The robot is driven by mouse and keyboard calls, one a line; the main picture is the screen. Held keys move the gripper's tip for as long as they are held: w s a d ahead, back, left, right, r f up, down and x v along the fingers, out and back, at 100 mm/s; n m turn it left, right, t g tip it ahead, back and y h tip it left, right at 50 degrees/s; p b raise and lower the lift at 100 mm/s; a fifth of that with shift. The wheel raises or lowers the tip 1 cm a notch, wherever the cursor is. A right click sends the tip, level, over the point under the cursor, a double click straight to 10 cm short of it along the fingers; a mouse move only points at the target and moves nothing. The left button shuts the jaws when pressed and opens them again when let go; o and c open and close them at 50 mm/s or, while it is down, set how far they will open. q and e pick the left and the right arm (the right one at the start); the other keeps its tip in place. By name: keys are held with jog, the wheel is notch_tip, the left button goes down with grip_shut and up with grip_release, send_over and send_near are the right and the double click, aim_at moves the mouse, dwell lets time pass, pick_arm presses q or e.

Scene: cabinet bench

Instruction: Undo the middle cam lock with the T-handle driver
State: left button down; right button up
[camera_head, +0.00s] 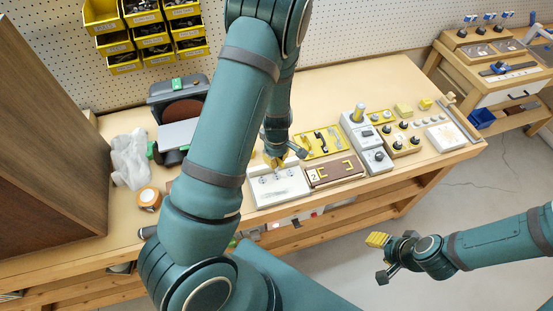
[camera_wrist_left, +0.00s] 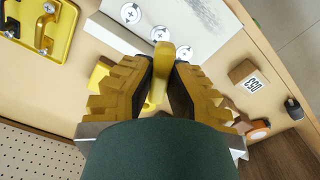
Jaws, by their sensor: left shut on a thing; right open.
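A pale panel (camera_head: 280,193) lies on the bench, with several round cross-slotted cam locks along its far side. In the left wrist view, three locks show on the panel (camera_wrist_left: 218,30): an outer one (camera_wrist_left: 131,13), the middle one (camera_wrist_left: 160,33) and another outer one (camera_wrist_left: 184,51). My left gripper (camera_head: 272,160) is shut on the yellow T-handle driver (camera_wrist_left: 163,62), just beside the panel's lock row. The driver's handle sits between the ribbed fingers; its tip is hidden, so I cannot tell whether it touches a lock. My right gripper (camera_head: 378,240) is open and empty, off the bench front.
A brown board (camera_head: 335,172) and a yellow tray of handles (camera_head: 318,142) lie right of the panel. A grey switch unit (camera_head: 360,135) stands further right. An orange tape roll (camera_head: 149,198) and crumpled white cloth (camera_head: 130,158) lie left. My left arm hides part of the bench.

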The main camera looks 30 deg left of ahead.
pick_arm(q)
jog(key=shift+r+p, duration=0.4)
jog(key=shift+r, duration=1.9)
